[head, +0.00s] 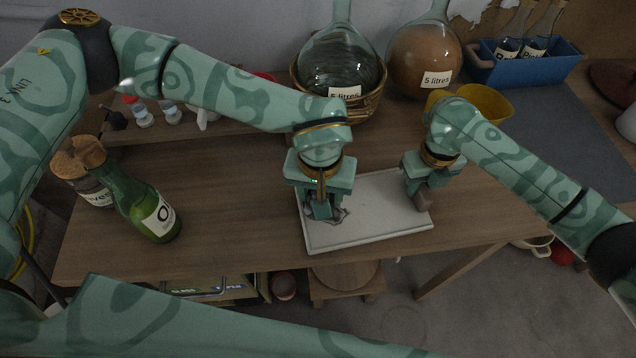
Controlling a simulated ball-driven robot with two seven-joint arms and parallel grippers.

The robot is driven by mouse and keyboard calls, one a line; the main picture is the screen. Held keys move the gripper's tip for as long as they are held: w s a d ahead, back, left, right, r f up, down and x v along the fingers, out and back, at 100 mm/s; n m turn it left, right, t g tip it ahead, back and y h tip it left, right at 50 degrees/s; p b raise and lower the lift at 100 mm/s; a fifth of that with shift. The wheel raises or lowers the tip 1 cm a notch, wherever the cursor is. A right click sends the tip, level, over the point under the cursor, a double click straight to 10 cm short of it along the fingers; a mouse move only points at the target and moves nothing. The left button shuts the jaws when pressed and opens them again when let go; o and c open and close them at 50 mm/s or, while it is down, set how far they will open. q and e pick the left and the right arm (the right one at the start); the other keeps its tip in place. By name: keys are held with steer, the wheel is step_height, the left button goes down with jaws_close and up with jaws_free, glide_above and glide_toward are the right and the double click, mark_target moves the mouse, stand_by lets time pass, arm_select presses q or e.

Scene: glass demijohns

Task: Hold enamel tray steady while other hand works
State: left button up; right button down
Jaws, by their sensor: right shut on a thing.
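The white enamel tray (375,228) lies flat on the wooden table near its front edge. My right gripper (421,203) is at the tray's right side, pointing down, shut on its rim. My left gripper (322,212) points down over the left part of the tray. A small grey crumpled thing, perhaps a cloth (342,214), shows on the tray beside the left fingers. The fingers and wrist hide part of it, and whether they close on it is unclear.
A clear demijohn in a wicker basket (378,100) and a brown-filled demijohn (420,62) stand behind. A yellow bowl (490,103) and a blue crate with bottles (540,70) are back right.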

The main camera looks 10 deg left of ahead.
mark_target(331, 202)
arm_select(q)
steer(key=shift+f, duration=2.3)
steer(key=shift+w+d+r, duration=0.2)
steer(key=shift+d, duration=0.3)
steer(key=shift+w+d+r, duration=0.15)
steer(key=shift+w+d, duration=0.05)
steer(key=shift+d, duration=0.25)
steer(key=shift+w+d, duration=0.35)
steer(key=shift+d, duration=0.45)
steer(key=shift+w+d, duration=0.35)
steer(key=shift+d, duration=0.45)
steer(key=shift+w+d, duration=0.35)
steer(key=shift+d, duration=0.45)
steer(key=shift+s+a, duration=0.5)
steer(key=shift+a, duration=0.65)
steer(key=shift+s+a, duration=0.5)
steer(key=shift+a, duration=0.65)
steer(key=shift+s+a, duration=0.5)
steer(key=shift+a, duration=0.65)
steer(key=shift+w+d+r, duration=0.1)
steer(key=shift+r, duration=3.15)
